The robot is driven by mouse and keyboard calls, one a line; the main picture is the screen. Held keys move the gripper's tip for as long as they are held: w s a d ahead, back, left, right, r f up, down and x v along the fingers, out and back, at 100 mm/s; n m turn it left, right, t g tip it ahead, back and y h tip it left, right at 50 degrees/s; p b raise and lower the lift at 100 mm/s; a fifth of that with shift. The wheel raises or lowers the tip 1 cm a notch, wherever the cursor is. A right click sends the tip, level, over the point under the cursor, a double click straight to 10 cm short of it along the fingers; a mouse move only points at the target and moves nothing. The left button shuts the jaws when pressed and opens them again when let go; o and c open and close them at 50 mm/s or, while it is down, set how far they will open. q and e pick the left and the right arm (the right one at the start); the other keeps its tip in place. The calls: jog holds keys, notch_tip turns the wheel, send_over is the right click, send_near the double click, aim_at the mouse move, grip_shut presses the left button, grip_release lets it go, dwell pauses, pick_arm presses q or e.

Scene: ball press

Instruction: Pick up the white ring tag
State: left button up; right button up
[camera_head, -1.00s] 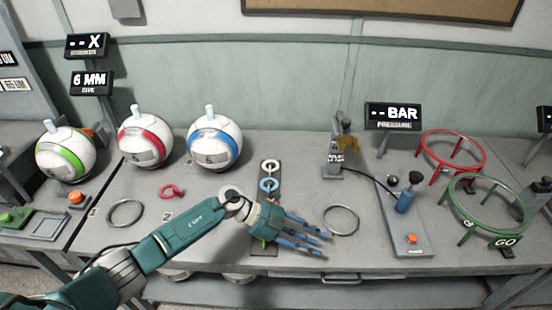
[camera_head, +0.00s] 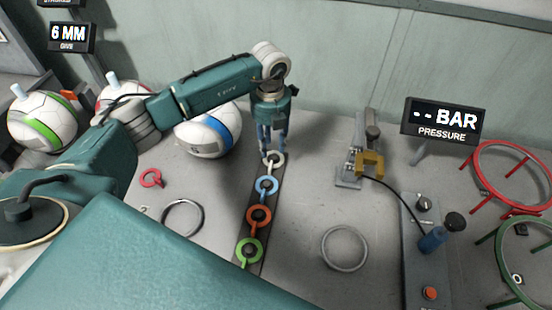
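The white ring tag (camera_head: 274,160) lies at the far end of a dark strip (camera_head: 254,197) on the grey bench. Blue (camera_head: 266,186), orange (camera_head: 259,216) and green (camera_head: 249,251) ring tags lie below it in a row. My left gripper (camera_head: 272,150) points down right over the white tag, its fingers apart and their tips close to it. The fingers partly cover the tag's far side; I cannot tell whether they touch it. My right gripper is not in view.
A loose red ring tag (camera_head: 151,178) lies on the bench.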

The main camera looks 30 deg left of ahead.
pick_arm(q)
jog(key=b, duration=0.3)
send_over(271, 165)
notch_tip(271, 165, down, 4)
jog(key=shift+s+f, duration=0.1)
jog(key=shift+f, duration=0.7)
jog(key=f+b, duration=0.1)
jog(key=f, duration=0.1)
jog(key=f+b, duration=0.1)
jog(key=shift+s+a+f+b, duration=0.25)
jog(key=shift+f+b, duration=0.05)
jog(key=shift+f, duration=0.35)
jog(key=shift+w, duration=0.1)
grip_shut()
